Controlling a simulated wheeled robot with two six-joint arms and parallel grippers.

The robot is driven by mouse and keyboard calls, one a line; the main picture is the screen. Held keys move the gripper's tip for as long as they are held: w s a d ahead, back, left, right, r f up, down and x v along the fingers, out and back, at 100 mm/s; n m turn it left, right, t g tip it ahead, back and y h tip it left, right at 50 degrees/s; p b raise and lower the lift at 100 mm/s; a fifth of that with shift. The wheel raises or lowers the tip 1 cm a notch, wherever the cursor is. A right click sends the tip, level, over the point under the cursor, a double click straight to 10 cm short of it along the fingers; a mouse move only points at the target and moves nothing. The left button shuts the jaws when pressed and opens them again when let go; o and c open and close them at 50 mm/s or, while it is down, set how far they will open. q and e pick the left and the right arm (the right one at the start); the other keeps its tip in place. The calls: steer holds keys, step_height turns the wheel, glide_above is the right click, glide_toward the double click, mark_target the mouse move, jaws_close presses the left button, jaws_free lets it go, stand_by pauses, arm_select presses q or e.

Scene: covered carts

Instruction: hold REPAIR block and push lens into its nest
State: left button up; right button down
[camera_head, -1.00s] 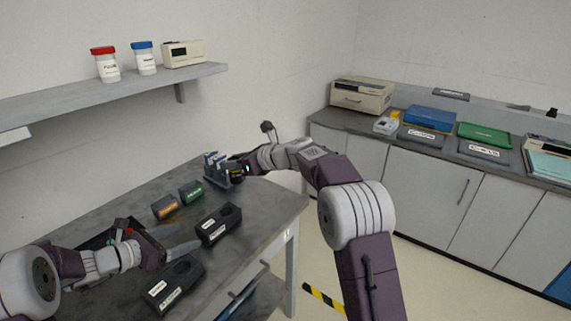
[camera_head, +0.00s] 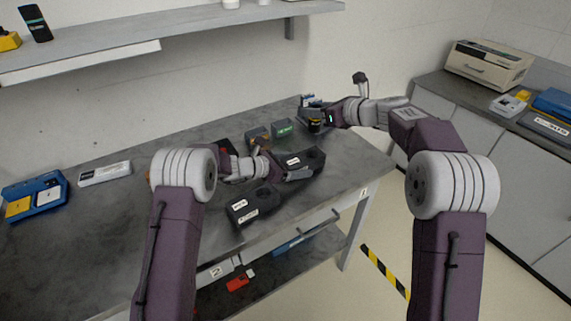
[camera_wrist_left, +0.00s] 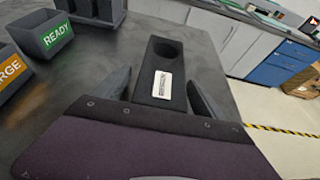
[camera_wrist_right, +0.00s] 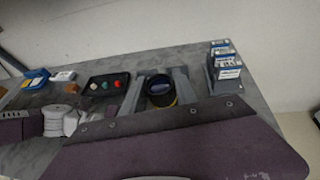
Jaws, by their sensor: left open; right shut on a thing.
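My left gripper (camera_head: 290,176) is open at the far one of two black blocks. In the left wrist view this block (camera_wrist_left: 165,62) has a round nest near its far end and a white label too small to read. The fingers (camera_wrist_left: 160,78) stand on either side of it. The near block (camera_head: 254,206) lies on the table to the lower left. I cannot tell which is REPAIR. My right gripper (camera_head: 322,119) is shut on the lens (camera_wrist_right: 160,90), a dark cylinder with a yellow ring. It is at the far right of the table, away from the blocks.
Behind the far block stand a READY bin (camera_wrist_left: 45,35) and an orange-labelled bin (camera_wrist_left: 10,70). A rack (camera_wrist_right: 226,76) of blue-topped cards is near my right gripper. A box with coloured buttons (camera_wrist_right: 108,84) is on the table. A shelf (camera_head: 165,42) is above.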

arm_select(q)
steer(key=shift+w+d+f, duration=0.1)
steer(key=shift+w+d, duration=0.1)
steer(key=shift+d, duration=0.05)
steer(key=c, duration=1.5)
arm_select(e)
step_height(320, 180, down, 2)
steer(key=shift+f+n, duration=0.15)
steer(key=shift+n, duration=0.15)
steer(key=shift+f+y, duration=0.3)
steer(key=shift+f, duration=0.15)
step_height(320, 180, down, 10)
steer(key=shift+r, duration=0.25)
steer(key=shift+f, duration=0.1)
